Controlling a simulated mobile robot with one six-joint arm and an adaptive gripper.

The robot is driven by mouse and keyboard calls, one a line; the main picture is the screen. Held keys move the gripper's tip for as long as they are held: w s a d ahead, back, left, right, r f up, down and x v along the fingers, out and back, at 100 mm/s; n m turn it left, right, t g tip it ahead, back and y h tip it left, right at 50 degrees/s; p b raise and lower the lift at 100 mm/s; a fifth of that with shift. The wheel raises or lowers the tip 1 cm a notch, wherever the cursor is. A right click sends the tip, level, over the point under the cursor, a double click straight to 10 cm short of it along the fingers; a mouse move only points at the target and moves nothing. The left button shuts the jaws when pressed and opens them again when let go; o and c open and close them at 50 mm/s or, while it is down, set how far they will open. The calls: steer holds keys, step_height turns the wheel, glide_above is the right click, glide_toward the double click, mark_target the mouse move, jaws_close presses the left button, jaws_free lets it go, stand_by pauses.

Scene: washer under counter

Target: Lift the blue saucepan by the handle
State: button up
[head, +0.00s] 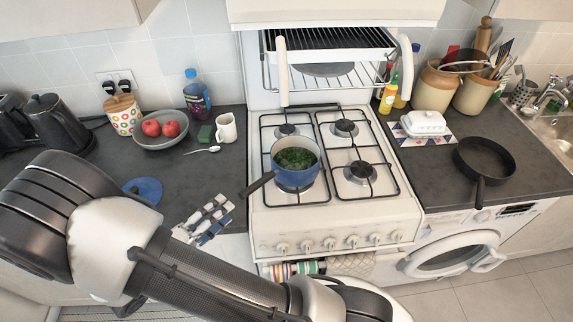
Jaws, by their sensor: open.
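The blue saucepan (297,174) stands upright on the front left burner of the white stove, with green food (296,158) inside. Its dark handle (258,184) points to the left and toward the front, past the stove's left edge. My gripper (222,207) is open and empty, left of the handle's end and a little nearer the front, over the counter's front edge. It looks apart from the handle, but the height gap is hard to tell. My arm covers the lower left of the view.
A blue lid (144,190) lies on the left counter behind my arm. The other burners (361,172) are empty. A black frying pan (485,160) sits on the right counter.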

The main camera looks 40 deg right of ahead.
steer(key=b, duration=0.2)
glide_toward(255, 183)
steer(key=x, duration=0.5)
steer(key=shift+f, duration=0.25)
steer(key=x, duration=0.2)
steer(key=b+x, duration=0.1)
steer(key=x, duration=0.1)
steer(key=shift+s+f, duration=0.1)
steer(key=shift+f, duration=0.25)
steer(key=shift+d, duration=0.6)
steer(key=shift+w, duration=0.2)
steer(key=shift+c, duration=0.4)
jaws_close()
steer(key=shift+r, duration=0.15)
